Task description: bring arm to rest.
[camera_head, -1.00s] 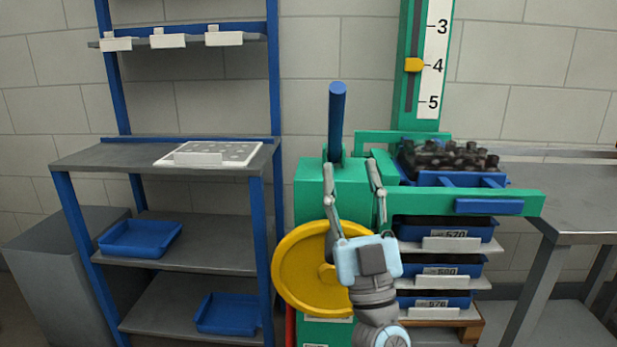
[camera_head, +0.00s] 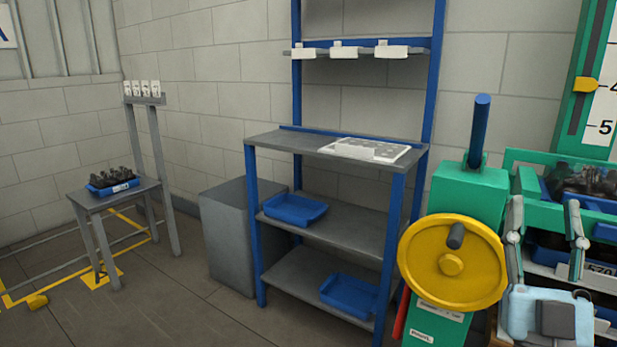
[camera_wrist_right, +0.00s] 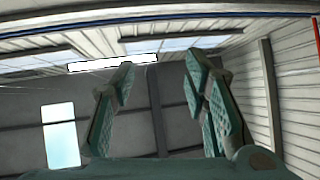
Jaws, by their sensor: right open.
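My right gripper (camera_head: 543,220) is at the right of the head view, fingers pointing up and spread apart, with nothing between them. It stands in front of the green machine (camera_head: 468,195), to the right of its yellow handwheel (camera_head: 440,262). In the right wrist view the two fingers (camera_wrist_right: 160,95) are apart and empty, with the ceiling and walls behind them. My left gripper is in neither view.
A blue and grey shelf rack (camera_head: 290,140) stands in the middle, with a white tray (camera_head: 365,150) on its top and blue bins (camera_head: 294,209) below. A small table (camera_head: 140,187) at left holds a blue crate of dark bottles (camera_head: 112,184). Open floor (camera_head: 170,300) lies between.

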